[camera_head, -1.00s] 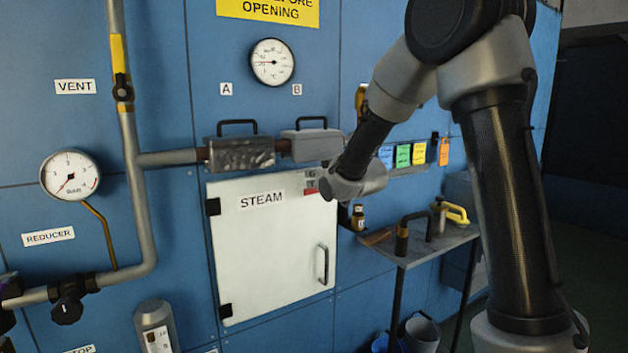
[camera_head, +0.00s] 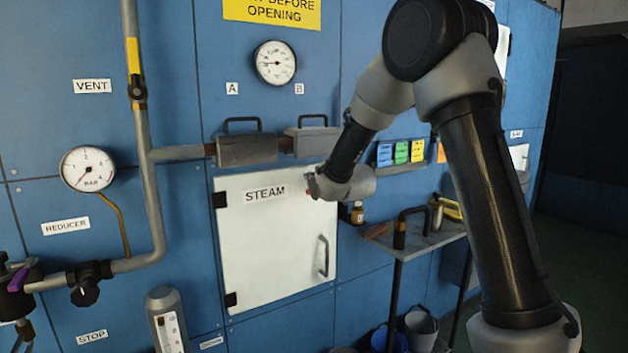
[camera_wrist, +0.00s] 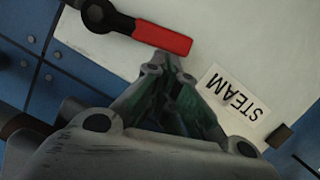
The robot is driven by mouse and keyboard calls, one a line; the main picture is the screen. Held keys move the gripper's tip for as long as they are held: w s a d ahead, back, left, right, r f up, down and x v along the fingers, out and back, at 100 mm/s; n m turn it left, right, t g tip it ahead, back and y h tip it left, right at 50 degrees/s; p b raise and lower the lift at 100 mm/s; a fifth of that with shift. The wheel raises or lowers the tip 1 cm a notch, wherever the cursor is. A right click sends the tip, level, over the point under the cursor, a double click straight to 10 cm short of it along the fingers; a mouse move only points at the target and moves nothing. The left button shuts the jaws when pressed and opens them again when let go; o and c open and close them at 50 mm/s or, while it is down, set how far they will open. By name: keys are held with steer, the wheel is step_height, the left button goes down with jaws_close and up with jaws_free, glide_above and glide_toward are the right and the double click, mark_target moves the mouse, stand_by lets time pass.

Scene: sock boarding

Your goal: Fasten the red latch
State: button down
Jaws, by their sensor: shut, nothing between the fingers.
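The latch has a red handle (camera_wrist: 163,38) on a black arm and pivot (camera_wrist: 98,15). In the wrist view the handle lies over the white STEAM door, its red end pointing toward the STEAM label. In the head view only a small red bit (camera_head: 309,192) shows beside my gripper (camera_head: 313,186), which hides the rest. My gripper (camera_wrist: 165,65) is shut and empty, its fingertips just beside the red handle in the wrist view. Whether they touch it I cannot tell. The white door (camera_head: 270,260) looks closed against the blue panel.
Two grey handled blocks (camera_head: 247,148) sit on the pipe above the door. A small shelf (camera_head: 425,243) with a black-handled item and bottles juts out at the right. A pipe (camera_head: 140,185) and gauge (camera_head: 88,168) stand left. The door's front is clear below my gripper.

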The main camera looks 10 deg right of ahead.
steer(key=f+n, duration=0.2)
steer(key=d+f+n+t+h, duration=0.1)
steer(key=f+n, duration=0.2)
steer(key=f+n+t+h, duration=0.1)
steer(key=f+n, duration=0.1)
steer(key=n, duration=0.1)
steer(key=shift+w+d+f, duration=0.15)
steer(key=shift+w+d, duration=0.05)
steer(key=d+f+n, duration=0.1)
steer(key=n, duration=0.2)
steer(key=shift+w+d+f+n+t, duration=0.3)
steer(key=shift+w+d+f+t, duration=0.05)
steer(key=shift+t, duration=0.05)
steer(key=shift+w+d+f, duration=0.1)
steer(key=shift+d+f, duration=0.1)
steer(key=shift+d, duration=0.15)
steer(key=s+d, duration=0.1)
steer(key=s, duration=1.1)
